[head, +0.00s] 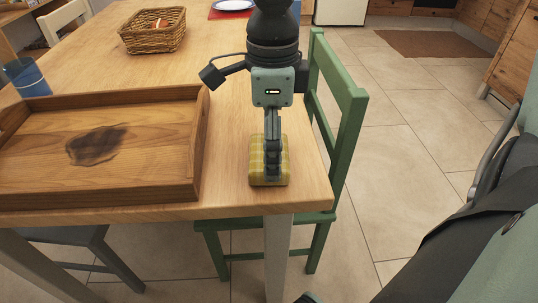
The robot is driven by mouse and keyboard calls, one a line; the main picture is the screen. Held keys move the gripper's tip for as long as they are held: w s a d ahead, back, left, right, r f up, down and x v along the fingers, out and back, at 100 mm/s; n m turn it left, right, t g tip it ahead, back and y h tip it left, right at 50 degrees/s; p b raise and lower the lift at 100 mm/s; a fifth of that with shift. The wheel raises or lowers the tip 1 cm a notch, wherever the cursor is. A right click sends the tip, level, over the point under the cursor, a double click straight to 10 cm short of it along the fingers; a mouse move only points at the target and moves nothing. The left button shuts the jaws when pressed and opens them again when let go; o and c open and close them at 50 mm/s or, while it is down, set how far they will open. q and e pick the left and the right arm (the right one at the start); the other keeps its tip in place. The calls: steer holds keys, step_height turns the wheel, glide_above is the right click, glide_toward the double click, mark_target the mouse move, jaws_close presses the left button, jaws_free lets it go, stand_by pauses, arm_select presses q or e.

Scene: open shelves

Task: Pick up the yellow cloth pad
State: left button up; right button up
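The yellow cloth pad (257,165) has a pale checked pattern and lies on the wooden table near its right front corner. My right gripper (271,158) points straight down at the pad, its wrist coming in from the top of the picture. Its dark fingers line up one behind the other and cover the middle strip of the pad. The gap between the fingers is hidden, so I cannot tell whether they grip the pad. The pad appears to rest on the tabletop. My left gripper is not in view.
A wooden tray (195,150) with a dark stain stands close left of the pad. A blue cup (27,78) and a wicker basket (154,30) stand farther back. A green chair (346,135) is against the table's right side. Open tiled floor (405,110) lies to the right.

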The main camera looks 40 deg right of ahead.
steer(key=c, duration=0.6)
steer(key=shift+c, duration=0.2)
steer(key=shift+r, duration=0.1)
steer(key=shift+r, duration=0.6)
step_height(320, 180, up, 3)
steer(key=shift+f, duration=0.1)
steer(key=w+a+r, duration=0.2)
steer(key=w+r, duration=0.4)
steer(key=w, duration=0.5)
steer(key=shift+w+r, duration=0.25)
steer(key=shift+r, duration=0.15)
